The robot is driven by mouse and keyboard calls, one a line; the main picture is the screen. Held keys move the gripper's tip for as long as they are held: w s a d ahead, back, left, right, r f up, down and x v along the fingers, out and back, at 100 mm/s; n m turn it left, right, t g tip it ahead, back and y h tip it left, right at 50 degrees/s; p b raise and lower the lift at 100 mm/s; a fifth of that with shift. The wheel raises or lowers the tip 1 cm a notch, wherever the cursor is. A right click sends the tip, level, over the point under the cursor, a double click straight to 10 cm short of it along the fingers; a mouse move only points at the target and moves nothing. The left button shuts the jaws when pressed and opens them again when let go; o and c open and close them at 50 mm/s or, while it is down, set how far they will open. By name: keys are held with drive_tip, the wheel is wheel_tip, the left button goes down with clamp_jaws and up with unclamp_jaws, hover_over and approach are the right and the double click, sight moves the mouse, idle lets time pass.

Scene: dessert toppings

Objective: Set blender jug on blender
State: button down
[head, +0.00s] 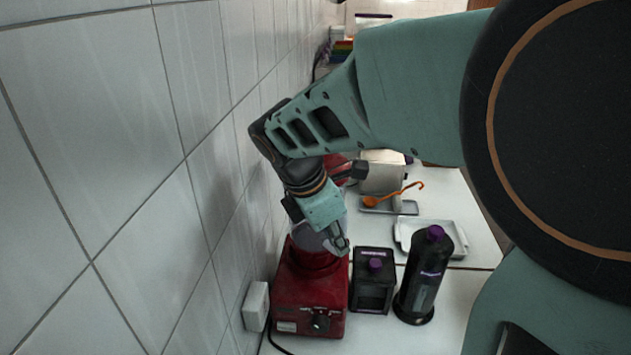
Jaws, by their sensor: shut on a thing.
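The red blender base (310,298) stands on the white counter against the tiled wall, with a dark knob on its front. The clear blender jug (308,240) is directly above the base's round collar. It is mostly hidden behind my gripper, and I cannot tell whether it is fully seated. My gripper (338,243) points down at the jug and is shut on it; the exact contact is hard to see.
A dark square container (373,282) and a tall black bottle with a purple cap (423,277) stand close right of the base. Behind are a white tray (455,236) and an orange ladle (392,196). A white wall box (256,306) is at left.

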drive_tip(key=shift+w+f+b, duration=0.1)
drive_tip(key=shift+f+b, duration=0.25)
drive_tip(key=shift+f, duration=0.1)
drive_tip(key=c, duration=2.2)
unclamp_jaws()
drive_tip(key=p+v, duration=0.5)
drive_tip(key=v, duration=0.6)
